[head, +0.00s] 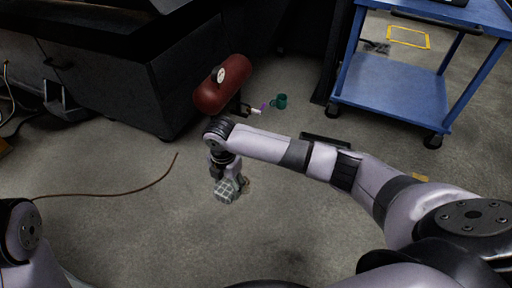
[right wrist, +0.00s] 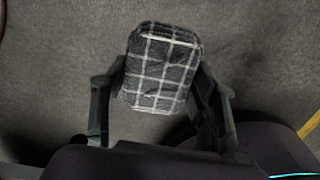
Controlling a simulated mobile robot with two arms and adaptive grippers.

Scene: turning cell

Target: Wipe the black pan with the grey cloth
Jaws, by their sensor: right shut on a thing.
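A grey cloth with a white check pattern (head: 227,191) is in the fingers of my right gripper (head: 226,178), above or near the concrete floor. In the right wrist view the cloth (right wrist: 162,68) is a folded pad between the two fingers of my right gripper (right wrist: 160,78), which is shut on it. I cannot make out the black pan in either view. My left arm shows only in part at the lower left of the head view, and its gripper is out of view.
A red tank with a gauge (head: 212,95) stands beyond the gripper, with a small green cup-like thing (head: 280,101) near it. A blue cart (head: 390,88) is at upper right. Dark machinery (head: 100,75) fills the upper left. A brown cable (head: 120,192) lies on the floor.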

